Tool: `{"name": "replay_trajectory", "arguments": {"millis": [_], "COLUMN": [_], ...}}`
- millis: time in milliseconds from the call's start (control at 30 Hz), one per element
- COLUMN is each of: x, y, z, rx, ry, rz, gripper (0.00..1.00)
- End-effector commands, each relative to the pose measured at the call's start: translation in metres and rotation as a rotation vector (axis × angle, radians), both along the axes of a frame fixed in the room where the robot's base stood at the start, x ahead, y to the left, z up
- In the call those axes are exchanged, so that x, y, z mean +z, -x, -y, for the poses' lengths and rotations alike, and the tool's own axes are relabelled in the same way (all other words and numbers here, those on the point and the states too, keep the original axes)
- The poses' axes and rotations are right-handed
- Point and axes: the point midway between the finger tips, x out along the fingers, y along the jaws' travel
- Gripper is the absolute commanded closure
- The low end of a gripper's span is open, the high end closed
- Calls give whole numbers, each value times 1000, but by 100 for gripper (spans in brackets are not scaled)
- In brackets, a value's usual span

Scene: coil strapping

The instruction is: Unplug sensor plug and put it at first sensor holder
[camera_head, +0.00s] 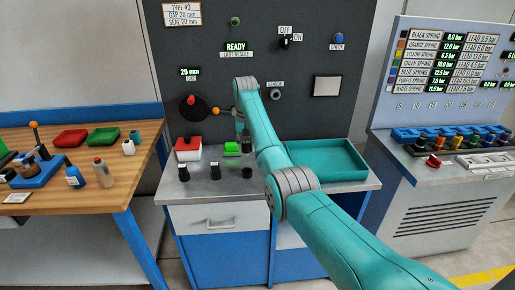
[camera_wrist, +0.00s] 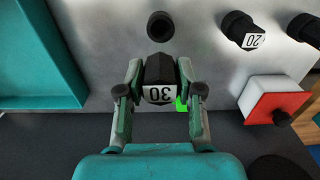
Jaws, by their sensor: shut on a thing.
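My gripper (camera_wrist: 160,95) is shut on a black block (camera_wrist: 160,72) with a white label reading 30, upside down in the wrist view. In the head view, my gripper (camera_head: 246,140) points down over the grey bench top, right of a small green piece (camera_head: 232,146). A round port marked SENSOR (camera_head: 275,95) is on the dark panel, right of my arm. A dark round hollow fitting (camera_wrist: 160,27) is just beyond the held block in the wrist view.
A teal tray (camera_head: 318,178) is on the bench at right. A red-topped white box (camera_head: 187,150) is at left. Black pieces, one marked 20 (camera_wrist: 240,28), stand along the front edge. An orange-knobbed lever (camera_head: 214,111) juts from the panel.

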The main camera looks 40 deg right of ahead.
Motion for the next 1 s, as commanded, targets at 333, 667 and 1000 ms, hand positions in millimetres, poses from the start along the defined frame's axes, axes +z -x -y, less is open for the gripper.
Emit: {"name": "replay_trajectory", "arguments": {"millis": [333,667,1000], "x": [4,1,-23], "y": [0,1,1], "z": [-6,-6,-6], "rx": [4,5,5], "ry": [-9,-9,-9], "rz": [-14,-15,-15], "gripper": [100,100,100]}}
